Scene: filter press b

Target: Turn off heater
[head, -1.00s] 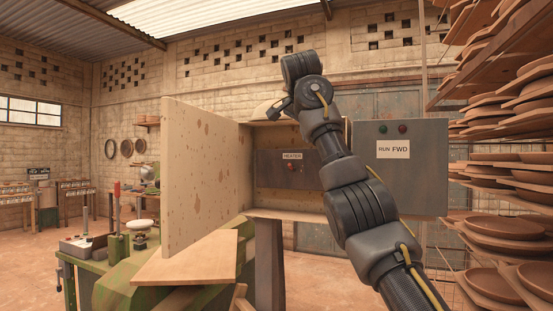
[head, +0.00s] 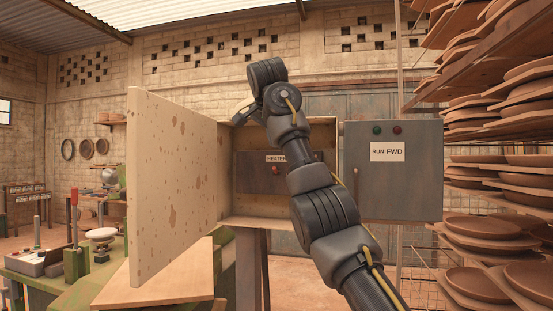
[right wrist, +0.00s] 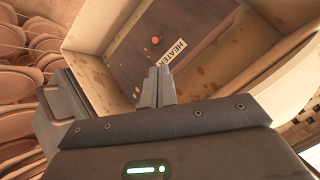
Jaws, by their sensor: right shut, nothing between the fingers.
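The same knob shows in the right wrist view (right wrist: 156,40), beside the HEATER label (right wrist: 175,52). My right gripper (right wrist: 159,72) is shut and empty, its fingertips pointing into the box and apart from the knob. In the head view my right arm crosses in front of the box and hides part of the panel and the gripper's fingers. My left gripper is not in view.
A grey RUN FWD panel (head: 400,195) with green and red buttons is right of the box. Racks of clay plates (head: 490,230) fill the right side. A green bench (head: 60,285) stands at lower left.

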